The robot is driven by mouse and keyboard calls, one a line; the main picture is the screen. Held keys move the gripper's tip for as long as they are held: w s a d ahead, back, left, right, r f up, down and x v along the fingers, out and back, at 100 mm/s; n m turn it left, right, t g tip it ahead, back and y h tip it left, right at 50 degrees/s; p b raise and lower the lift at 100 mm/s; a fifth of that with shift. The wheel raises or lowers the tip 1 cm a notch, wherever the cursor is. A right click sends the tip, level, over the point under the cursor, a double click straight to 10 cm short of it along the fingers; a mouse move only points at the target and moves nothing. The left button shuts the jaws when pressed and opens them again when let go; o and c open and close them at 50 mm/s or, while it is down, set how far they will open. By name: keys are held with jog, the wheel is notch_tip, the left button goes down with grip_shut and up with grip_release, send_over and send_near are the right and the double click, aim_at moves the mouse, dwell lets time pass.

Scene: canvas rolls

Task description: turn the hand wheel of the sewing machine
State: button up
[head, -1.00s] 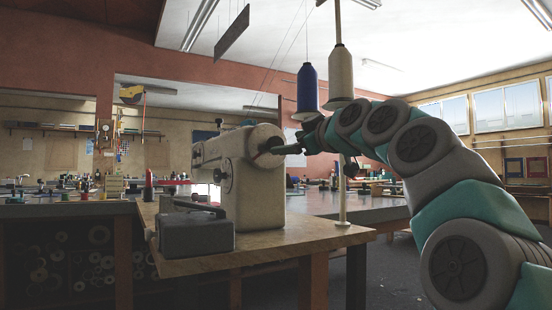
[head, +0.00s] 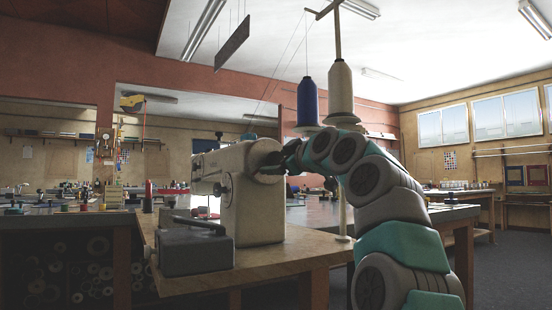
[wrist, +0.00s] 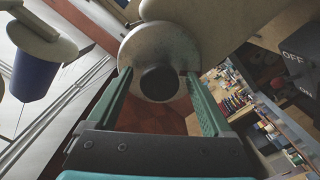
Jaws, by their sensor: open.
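The cream sewing machine (head: 255,212) stands on a wooden table. Its hand wheel (head: 264,161) is at the upper right end, partly hidden by my gripper (head: 280,162). In the wrist view the hand wheel (wrist: 140,42) is a worn silver disc with a dark hub (wrist: 159,83). My gripper (wrist: 158,74) is open, one green finger on each side of the hub, the tips over the lower part of the wheel. I cannot tell whether the fingers touch the wheel.
A thread stand with a blue spool (head: 308,103) and a cream spool (head: 340,92) rises close behind my arm. A grey box (head: 196,250) with a lever sits at the table's front left. In the wrist view, an OFF/ON switch panel (wrist: 297,68) is at right.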

jog(key=shift+w+a, duration=0.3)
jog(key=shift+w, duration=0.05)
jog(key=c, duration=1.3)
